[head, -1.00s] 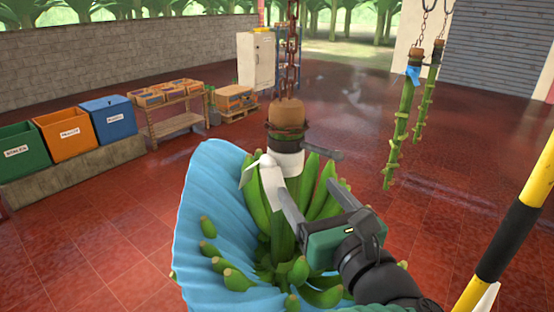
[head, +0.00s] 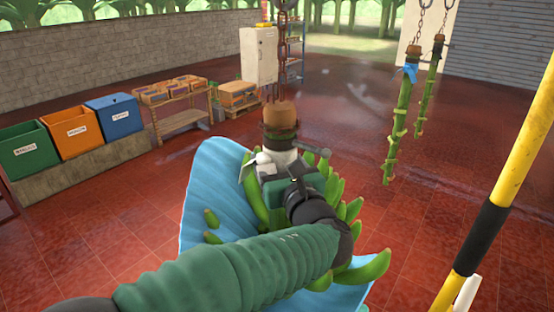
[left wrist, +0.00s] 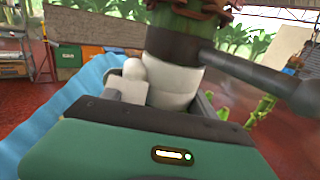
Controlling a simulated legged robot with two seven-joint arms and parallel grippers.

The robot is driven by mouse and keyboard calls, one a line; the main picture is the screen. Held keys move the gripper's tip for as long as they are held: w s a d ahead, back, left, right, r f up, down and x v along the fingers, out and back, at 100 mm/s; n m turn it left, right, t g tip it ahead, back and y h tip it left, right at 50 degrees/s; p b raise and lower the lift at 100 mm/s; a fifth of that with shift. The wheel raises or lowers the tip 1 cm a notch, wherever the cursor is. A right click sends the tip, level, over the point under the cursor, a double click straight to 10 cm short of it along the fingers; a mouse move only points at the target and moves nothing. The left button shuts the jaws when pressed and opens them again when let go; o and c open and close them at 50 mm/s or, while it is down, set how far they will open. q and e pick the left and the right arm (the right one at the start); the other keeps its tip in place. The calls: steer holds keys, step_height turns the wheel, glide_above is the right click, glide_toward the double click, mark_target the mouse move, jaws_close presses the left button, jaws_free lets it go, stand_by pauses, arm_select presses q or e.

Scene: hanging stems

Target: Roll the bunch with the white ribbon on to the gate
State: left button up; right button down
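The bunch (head: 350,212) of green bananas hangs upright from a chain, with a blue cover (head: 205,190) open around its left and lower side. A white ribbon (head: 284,155) wraps its stem below the brown top, and its knot shows on the left. In the left wrist view the white ribbon (left wrist: 172,82) is close in front of my palm. My left gripper (head: 287,170) is at the ribbon-wrapped stem, with grey finger parts on either side of it. Its fingertips are hidden, so its grip is unclear. My right gripper is out of view.
A yellow and black pole (head: 487,220) slants up at the right. Two bare green stems (head: 398,130) hang from chains beyond it, one with a blue ribbon. Labelled bins (head: 70,132), a crate shelf (head: 178,120) and a fridge (head: 258,58) stand at the back left.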

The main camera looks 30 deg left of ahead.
arm_select(q)
steer(key=shift+s+a+r, duration=0.15)
steer(key=shift+a, duration=0.05)
jaws_close()
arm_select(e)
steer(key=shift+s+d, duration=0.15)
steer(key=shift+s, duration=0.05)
